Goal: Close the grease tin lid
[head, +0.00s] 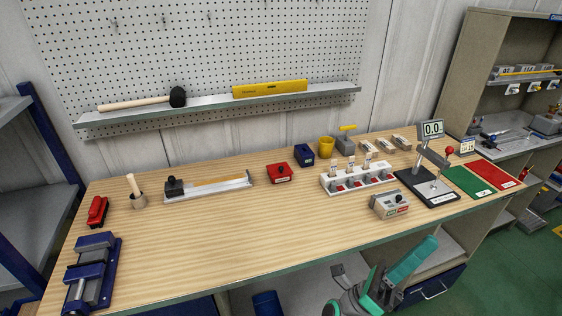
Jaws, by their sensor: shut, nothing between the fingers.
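No tin is plainly marked as the grease tin at this size. A small red box (280,173) with a dark knob on top and a pale label stands mid-table, and a dark blue box (304,155) stands just behind it. I cannot tell whether either has an open lid. My gripper (381,284) is low in front of the table's front edge, beside my teal arm. It is shut and empty, well apart from everything on the table.
The wooden table (210,230) is clear at front centre. A blue vise (92,270) stands front left. A yellow cup (326,146), a white rack (355,180), a grey box (389,204) and a display stand (428,185) crowd the right. A shelf (220,108) hangs behind.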

